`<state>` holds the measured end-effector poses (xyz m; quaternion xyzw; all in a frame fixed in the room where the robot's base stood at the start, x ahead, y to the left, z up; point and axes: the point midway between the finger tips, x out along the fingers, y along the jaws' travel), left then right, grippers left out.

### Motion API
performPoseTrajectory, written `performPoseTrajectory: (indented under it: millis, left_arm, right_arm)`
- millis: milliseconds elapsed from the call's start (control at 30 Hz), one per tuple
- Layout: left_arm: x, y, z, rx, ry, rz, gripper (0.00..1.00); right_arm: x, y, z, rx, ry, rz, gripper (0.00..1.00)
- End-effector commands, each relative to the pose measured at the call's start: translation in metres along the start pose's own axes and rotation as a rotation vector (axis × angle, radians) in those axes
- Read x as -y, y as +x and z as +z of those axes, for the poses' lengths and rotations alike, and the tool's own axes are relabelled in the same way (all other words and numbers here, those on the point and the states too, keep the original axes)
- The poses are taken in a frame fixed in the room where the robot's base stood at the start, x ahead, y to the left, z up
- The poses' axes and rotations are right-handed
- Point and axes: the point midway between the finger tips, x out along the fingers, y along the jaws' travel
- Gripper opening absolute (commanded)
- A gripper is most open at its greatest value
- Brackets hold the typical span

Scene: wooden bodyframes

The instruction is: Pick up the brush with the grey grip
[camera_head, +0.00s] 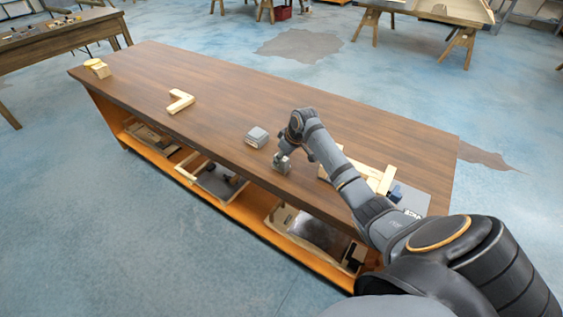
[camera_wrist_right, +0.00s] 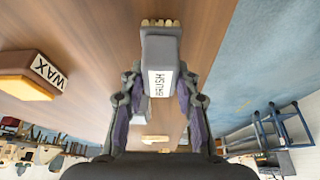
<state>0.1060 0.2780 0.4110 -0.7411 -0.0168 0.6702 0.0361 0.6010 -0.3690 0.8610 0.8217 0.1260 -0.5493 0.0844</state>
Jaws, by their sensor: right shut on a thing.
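The brush (camera_wrist_right: 160,50) has a grey grip with a white label reading BRUSH and pale bristles at its far end. In the right wrist view it stands between the two fingers of my right gripper (camera_wrist_right: 160,82), which is shut on the grip. In the head view my right gripper (camera_head: 287,152) is at the front edge of the wooden bench, with the small grey brush (camera_head: 281,164) under it. I cannot tell whether the bristles touch the bench top. My left gripper is not in view.
An L-shaped wooden piece (camera_head: 180,101) lies further left on the bench (camera_head: 240,95). Wooden pieces (camera_head: 380,181) lie right, behind my arm. Trays fill the lower shelf.

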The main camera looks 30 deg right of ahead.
Motion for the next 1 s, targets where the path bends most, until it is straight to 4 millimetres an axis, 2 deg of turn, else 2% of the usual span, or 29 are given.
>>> performPoseTrajectory:
  millis: [233, 400, 467, 633, 800, 1000]
  left_arm:
    - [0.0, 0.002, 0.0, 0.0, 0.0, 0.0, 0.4]
    - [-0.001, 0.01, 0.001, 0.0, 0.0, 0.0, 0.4]
    - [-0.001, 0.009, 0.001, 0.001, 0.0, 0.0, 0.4]
    - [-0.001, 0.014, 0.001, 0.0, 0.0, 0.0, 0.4]
    - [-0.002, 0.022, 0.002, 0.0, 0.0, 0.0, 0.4]
    - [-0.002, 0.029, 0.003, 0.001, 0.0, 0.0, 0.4]
  right_arm:
    - [0.0, -0.007, -0.003, -0.002, -0.001, 0.001, 0.0]
    - [-0.001, -0.029, -0.013, -0.004, -0.002, 0.003, 0.0]
    - [-0.006, -0.046, -0.006, 0.0, -0.002, 0.008, 0.0]
    - [-0.018, -0.105, 0.013, 0.004, -0.006, 0.014, 0.0]
    - [-0.028, -0.132, 0.042, 0.007, -0.004, 0.011, 0.0]
    - [-0.034, -0.149, 0.058, 0.006, -0.003, 0.009, 0.0]
